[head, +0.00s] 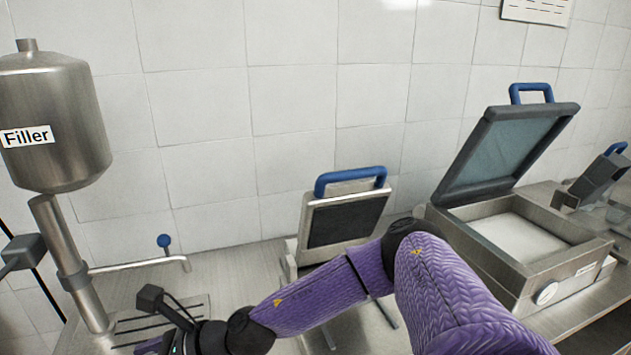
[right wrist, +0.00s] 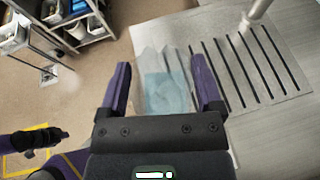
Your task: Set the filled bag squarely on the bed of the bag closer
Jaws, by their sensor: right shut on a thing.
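The filled bag (right wrist: 166,92) is clear with pale blue contents and shows in the right wrist view. My right gripper (right wrist: 163,80) is shut on it, one purple finger on each side. The bag is over or beside a slotted plate (right wrist: 255,65); I cannot tell if it touches. In the head view my right arm reaches left to below the filler, and the bag is hidden. A machine with a raised, blue-handled plate (head: 346,215) stands mid-bench and may be the bag closer; its bed is mostly behind my arm. My left gripper (right wrist: 38,138) appears small in the wrist view, its jaws unclear.
The steel filler (head: 55,120) stands at the left, with a blue-knobbed rod (head: 164,243) beside it. A chamber machine (head: 520,245) with its lid open stands to the right. A tiled wall closes the back. Shelving (right wrist: 65,20) stands across the floor.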

